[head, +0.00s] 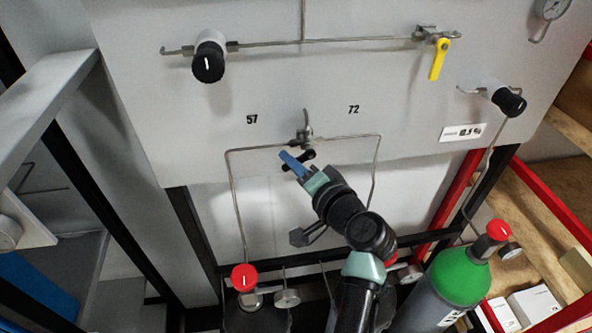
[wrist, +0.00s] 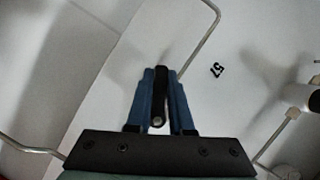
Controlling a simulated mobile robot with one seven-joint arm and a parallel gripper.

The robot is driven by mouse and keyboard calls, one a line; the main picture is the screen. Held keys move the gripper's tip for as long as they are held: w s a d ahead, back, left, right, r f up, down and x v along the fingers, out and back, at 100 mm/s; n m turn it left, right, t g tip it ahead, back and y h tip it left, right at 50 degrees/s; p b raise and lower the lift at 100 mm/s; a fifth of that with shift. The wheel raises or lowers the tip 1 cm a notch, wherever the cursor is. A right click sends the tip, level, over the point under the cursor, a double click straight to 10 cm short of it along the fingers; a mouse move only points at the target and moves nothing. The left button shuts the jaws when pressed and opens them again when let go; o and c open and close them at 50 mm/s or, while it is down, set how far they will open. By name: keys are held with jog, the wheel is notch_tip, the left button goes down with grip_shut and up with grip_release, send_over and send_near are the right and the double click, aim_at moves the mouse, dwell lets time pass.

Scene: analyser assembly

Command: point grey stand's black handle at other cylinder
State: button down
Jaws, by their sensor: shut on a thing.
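The grey stand (head: 310,85) is a large pale panel with the labels 57 and 72 and a valve (head: 303,136) between them. My gripper's blue fingers are shut on the handle. In the wrist view the black handle (wrist: 160,92) stands upright between both fingers. One cylinder, with a red cap (head: 244,277), is at lower left, its body mostly hidden. A green-topped cylinder (head: 455,278) stands at lower right.
Thin pipes (head: 234,195) run down from the valve on both sides. A yellow lever (head: 439,59) and black knobs (head: 208,66) (head: 509,101) sit on the panel. A wooden shelf with red edges (head: 545,210) is at right; metal framing is at left.

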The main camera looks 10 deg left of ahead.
jog(key=m, duration=0.2)
jog(key=y+b, duration=0.1)
jog(key=shift+s+a+r+m+t, duration=0.1)
jog(key=shift+a+r+m+t, duration=0.2)
jog(key=shift+r+m, duration=0.1)
jog(key=shift+r+m+t+y+b, duration=0.3)
jog(key=shift+r+m+y+b, duration=0.2)
jog(key=shift+m, duration=0.6)
jog(key=c, duration=0.8)
grip_release()
jog(key=shift+d, duration=0.1)
jog(key=b+v, duration=0.3)
jog(key=v, duration=1)
